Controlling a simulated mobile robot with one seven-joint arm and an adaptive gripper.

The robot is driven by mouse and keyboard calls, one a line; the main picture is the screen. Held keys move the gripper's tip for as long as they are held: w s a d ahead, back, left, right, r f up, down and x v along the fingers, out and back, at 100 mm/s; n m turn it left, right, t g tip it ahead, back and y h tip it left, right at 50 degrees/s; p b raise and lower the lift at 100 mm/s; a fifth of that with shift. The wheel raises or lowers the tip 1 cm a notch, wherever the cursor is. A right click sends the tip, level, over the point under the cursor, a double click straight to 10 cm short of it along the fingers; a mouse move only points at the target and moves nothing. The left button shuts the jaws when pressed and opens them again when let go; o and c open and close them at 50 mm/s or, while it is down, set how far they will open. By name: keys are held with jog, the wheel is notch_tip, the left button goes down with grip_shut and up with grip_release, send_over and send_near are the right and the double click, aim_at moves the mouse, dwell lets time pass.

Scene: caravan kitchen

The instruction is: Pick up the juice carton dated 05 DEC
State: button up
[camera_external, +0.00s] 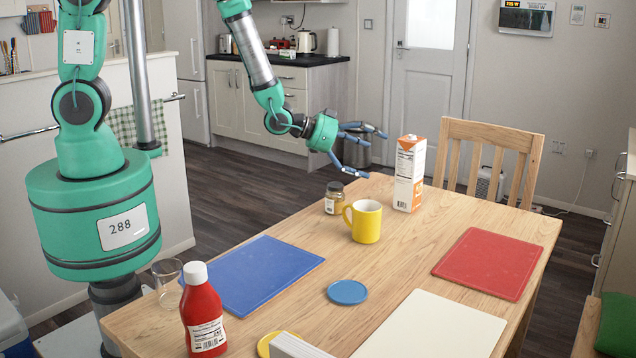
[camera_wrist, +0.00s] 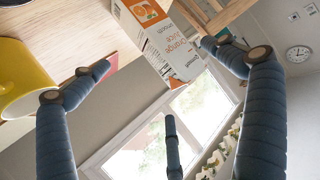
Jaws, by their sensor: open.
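An orange-and-white juice carton (camera_external: 409,174) stands upright on the wooden table (camera_external: 470,215), near its far edge. In the wrist view the carton (camera_wrist: 172,45) shows tilted at the top middle, with orange juice lettering; I cannot read a date on it. My gripper (camera_external: 372,150) is open and empty, just left of the carton, with its blue fingers spread toward it. In the wrist view the fingers (camera_wrist: 163,85) appear on either side of and below the carton, with no clear contact.
A yellow mug (camera_external: 366,222) and a small jar (camera_external: 334,198) stand left of the carton, below my gripper. A blue board (camera_external: 255,272), a red board (camera_external: 487,263), a blue coaster (camera_external: 347,292) and a red bottle (camera_external: 203,312) lie or stand nearer. A chair (camera_external: 490,150) is behind the table.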

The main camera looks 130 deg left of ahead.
aim_at(400, 162)
jog(key=shift+w+a, duration=0.1)
jog(key=shift+b+x, duration=0.7)
jog(key=shift+x, duration=3.45)
jog(key=shift+w, duration=0.1)
jog(key=shift+b+x, duration=0.7)
jog(key=shift+x, duration=1.85)
jog(key=shift+w, duration=0.1)
jog(key=c, duration=1.4)
